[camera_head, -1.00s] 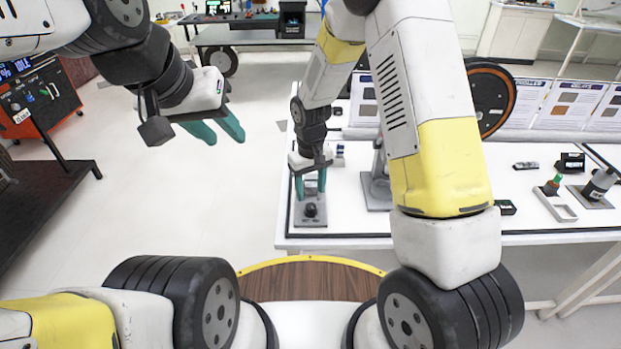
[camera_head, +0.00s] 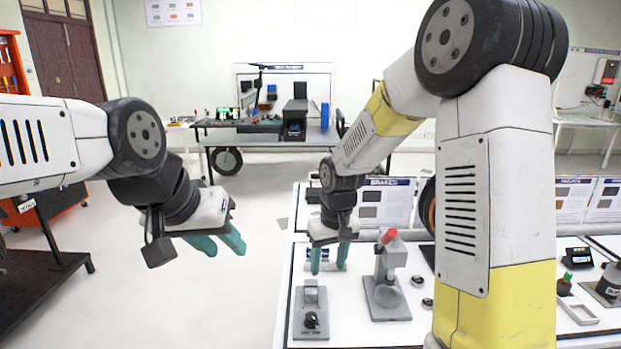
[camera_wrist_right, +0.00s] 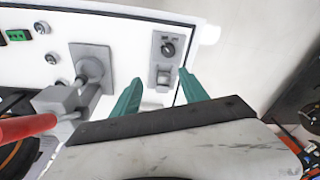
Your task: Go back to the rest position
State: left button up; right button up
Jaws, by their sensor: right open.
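My right gripper (camera_head: 329,270) is open and empty, its green fingers pointing down above the white table, behind the grey block with a black knob (camera_head: 311,321). In the right wrist view its fingers (camera_wrist_right: 160,92) are spread apart, with the knob block (camera_wrist_right: 165,60) beyond them on the table. My left gripper (camera_head: 223,248) hangs in the air left of the table. Its two green fingertips look apart, with nothing between them.
A grey stand with a red-tipped lever (camera_head: 386,285) stands on the white table (camera_head: 350,331), right of my right gripper. Small parts and a black box (camera_head: 577,258) lie at the table's right. The floor (camera_head: 225,305) left of the table is clear.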

jog(key=s+d+r+m+t, duration=0.1)
jog(key=s+d+r+t, duration=0.1)
jog(key=s+d+r, duration=0.3)
jog(key=s+d+r+m+t+y, duration=0.1)
jog(key=s+d+r, duration=0.4)
jog(key=s+r, duration=0.7)
jog(key=shift+s+r+m+t, duration=0.4)
jog(key=shift+s+m+t, duration=0.15)
jog(key=shift+m+t, duration=0.3)
